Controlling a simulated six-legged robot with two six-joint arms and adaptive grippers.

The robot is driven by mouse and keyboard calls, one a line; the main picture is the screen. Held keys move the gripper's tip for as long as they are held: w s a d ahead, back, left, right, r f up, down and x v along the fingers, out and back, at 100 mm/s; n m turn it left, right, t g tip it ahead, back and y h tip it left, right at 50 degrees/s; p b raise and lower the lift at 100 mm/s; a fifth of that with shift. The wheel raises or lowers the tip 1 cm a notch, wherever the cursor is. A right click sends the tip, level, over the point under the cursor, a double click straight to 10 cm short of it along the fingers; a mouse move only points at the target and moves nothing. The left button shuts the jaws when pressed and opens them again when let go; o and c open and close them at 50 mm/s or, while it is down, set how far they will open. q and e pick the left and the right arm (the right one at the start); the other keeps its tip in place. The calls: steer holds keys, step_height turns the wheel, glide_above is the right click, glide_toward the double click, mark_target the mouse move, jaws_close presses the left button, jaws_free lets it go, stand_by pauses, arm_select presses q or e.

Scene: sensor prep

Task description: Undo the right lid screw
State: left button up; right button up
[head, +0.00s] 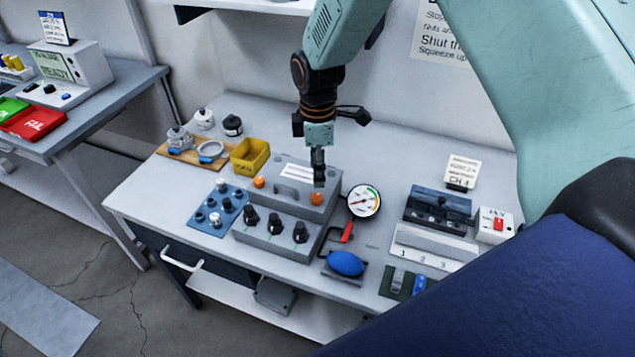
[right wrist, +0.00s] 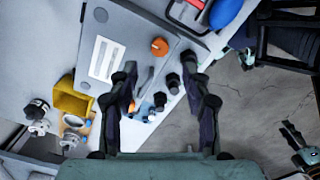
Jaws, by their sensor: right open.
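A grey box (head: 287,215) stands on the bench with a handled lid (head: 305,177) and two orange screws. The right lid screw (head: 317,198) shows whole in the right wrist view (right wrist: 159,46), ahead of the fingertips. The left lid screw (head: 259,182) is partly hidden behind a finger in the wrist view. My right gripper (head: 319,181) points down over the right screw. In the wrist view its two fingers (right wrist: 160,66) are apart with nothing held between them. I cannot tell the exact gap to the screw. My left gripper does not show in the head view.
Black knobs (head: 275,224) line the box's front. A pressure gauge (head: 363,201) stands close to its right, with a blue bulb (head: 346,263) in front. A yellow bin (head: 250,154) is behind left; a blue mat (head: 210,216) with small parts lies left.

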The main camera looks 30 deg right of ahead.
steer(key=shift+r, duration=2.05)
steer(key=shift+s, duration=0.1)
